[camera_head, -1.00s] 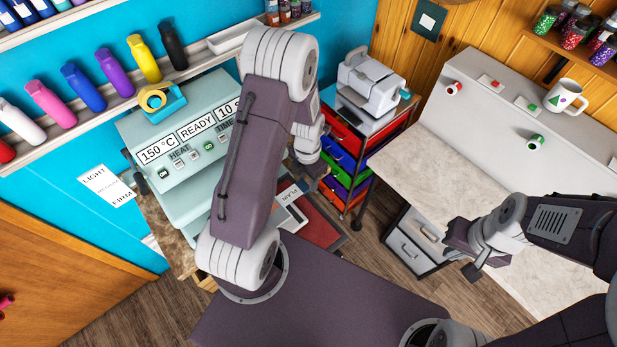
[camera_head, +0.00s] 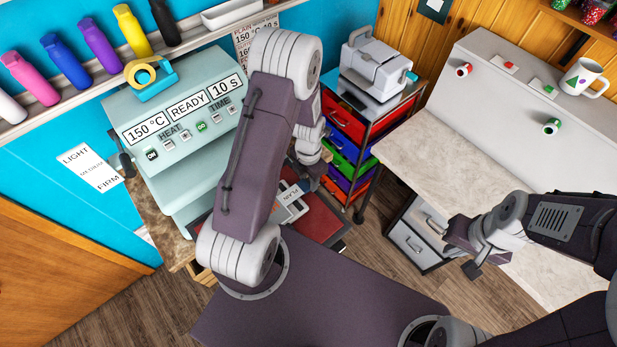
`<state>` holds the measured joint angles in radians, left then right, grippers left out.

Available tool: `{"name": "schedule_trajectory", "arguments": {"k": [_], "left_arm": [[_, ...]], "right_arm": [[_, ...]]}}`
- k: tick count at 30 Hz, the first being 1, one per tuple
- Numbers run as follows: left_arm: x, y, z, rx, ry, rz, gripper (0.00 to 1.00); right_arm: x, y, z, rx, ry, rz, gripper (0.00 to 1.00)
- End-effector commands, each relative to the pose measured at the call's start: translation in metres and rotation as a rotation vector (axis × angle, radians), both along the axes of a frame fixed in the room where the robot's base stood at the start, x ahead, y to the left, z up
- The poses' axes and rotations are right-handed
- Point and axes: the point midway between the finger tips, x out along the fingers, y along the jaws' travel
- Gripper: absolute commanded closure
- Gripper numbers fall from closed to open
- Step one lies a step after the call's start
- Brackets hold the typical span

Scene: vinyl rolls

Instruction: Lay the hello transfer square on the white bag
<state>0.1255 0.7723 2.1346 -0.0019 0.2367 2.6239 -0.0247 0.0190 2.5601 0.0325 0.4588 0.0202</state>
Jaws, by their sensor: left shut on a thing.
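My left gripper (camera_head: 310,165) hangs past my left forearm, in front of the drawer cart and above the red pad. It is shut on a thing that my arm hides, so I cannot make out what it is. I cannot identify the white bag or the hello transfer square for sure. My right gripper (camera_head: 472,268) is over the floor by the pale worktop, with its fingers too small to judge.
The pale green heat press (camera_head: 200,85) reads 150 °C, READY, 10 S and carries a tape dispenser (camera_head: 152,84). A cart with coloured drawers (camera_head: 345,150) bears a grey machine (camera_head: 375,70). The pale worktop (camera_head: 430,165) at right has a clear front area.

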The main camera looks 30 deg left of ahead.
Motion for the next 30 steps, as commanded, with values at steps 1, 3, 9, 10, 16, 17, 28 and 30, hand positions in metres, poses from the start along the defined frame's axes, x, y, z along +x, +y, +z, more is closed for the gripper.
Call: {"name": "schedule_trajectory", "arguments": {"k": [1,3,9,10,16,17,28,30], "left_arm": [[0.000,0.000,-0.002,0.000,0.000,0.000,1.00],[0.000,0.000,-0.001,0.000,0.000,0.000,1.00],[0.000,0.000,-0.001,0.000,0.000,0.000,0.45],[0.000,0.000,-0.001,0.000,0.000,0.000,0.36],[0.000,0.000,-0.001,0.000,0.000,0.000,0.36],[0.000,0.000,-0.001,0.000,0.000,0.000,0.36],[0.002,0.000,0.044,0.001,-0.009,0.000,0.36],[0.002,0.000,0.060,0.001,-0.009,0.000,0.36]], "right_arm": [[0.000,0.000,-0.002,0.000,0.000,0.000,1.00],[0.000,0.000,-0.001,0.000,0.000,0.000,1.00],[0.000,0.000,0.000,0.000,0.000,0.000,1.00],[0.000,0.000,0.000,0.000,0.000,0.000,1.00],[0.000,0.000,0.000,0.000,0.000,0.000,1.00],[0.000,0.000,0.000,0.000,0.000,0.000,1.00],[0.000,0.000,-0.012,0.000,0.000,0.000,1.00],[0.000,0.000,-0.014,0.000,0.000,0.000,1.00]]}}
